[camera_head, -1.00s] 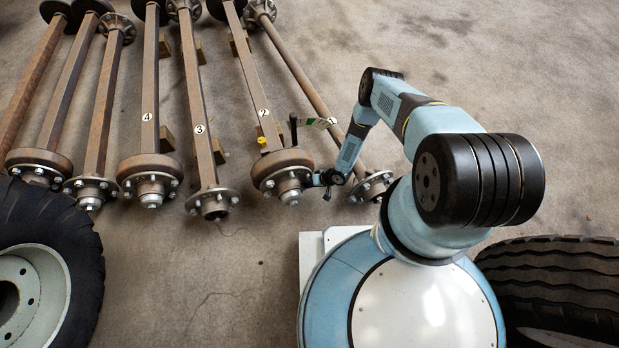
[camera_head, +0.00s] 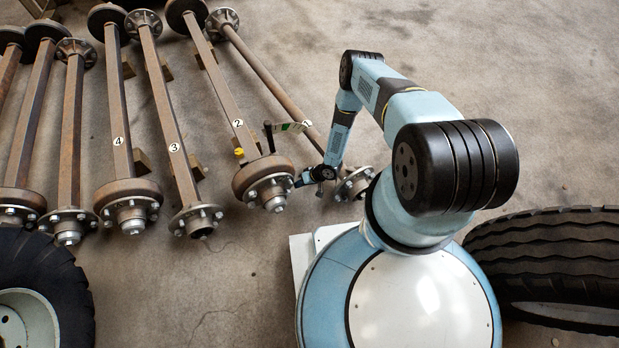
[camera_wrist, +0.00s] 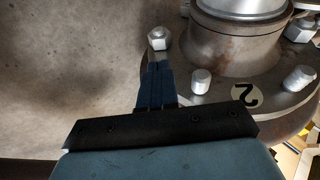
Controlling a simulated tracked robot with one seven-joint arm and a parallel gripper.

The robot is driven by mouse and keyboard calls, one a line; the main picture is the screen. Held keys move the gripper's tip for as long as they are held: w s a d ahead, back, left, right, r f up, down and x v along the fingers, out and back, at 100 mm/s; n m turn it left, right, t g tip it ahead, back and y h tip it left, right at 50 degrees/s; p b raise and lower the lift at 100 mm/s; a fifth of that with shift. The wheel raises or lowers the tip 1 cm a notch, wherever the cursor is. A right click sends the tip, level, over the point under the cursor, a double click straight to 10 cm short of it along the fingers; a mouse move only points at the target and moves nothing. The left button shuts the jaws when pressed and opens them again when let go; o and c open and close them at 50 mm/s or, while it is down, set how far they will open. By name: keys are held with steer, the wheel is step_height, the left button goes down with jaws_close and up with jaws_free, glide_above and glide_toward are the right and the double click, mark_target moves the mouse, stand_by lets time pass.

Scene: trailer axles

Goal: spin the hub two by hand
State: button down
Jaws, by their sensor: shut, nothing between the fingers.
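Hub two (camera_head: 271,190) is the rusty drum with a studded flange and bright cap at the near end of the axle (camera_head: 222,92) marked 2. In the wrist view, its flange (camera_wrist: 215,97) carries a round "2" label (camera_wrist: 245,94), several wheel studs and the central cap housing (camera_wrist: 235,38). My gripper (camera_head: 296,182) is at the right edge of this hub. In the wrist view, my narrow gripper fingers (camera_wrist: 157,60) are shut and empty, their tips at a nut on a stud (camera_wrist: 159,38) on the flange rim. Whether they touch it I cannot tell.
The hub of axle 1 (camera_head: 353,185) is close on the right, partly behind my arm. Axle 3's hub (camera_head: 196,220) is on the left. A black lever (camera_head: 268,136) rises behind hub two. Tyres lie at left (camera_head: 45,280) and right (camera_head: 550,255). Concrete floor is bare in front.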

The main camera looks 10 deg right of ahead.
steer(key=v, duration=0.8)
steer(key=shift+r, duration=0.35)
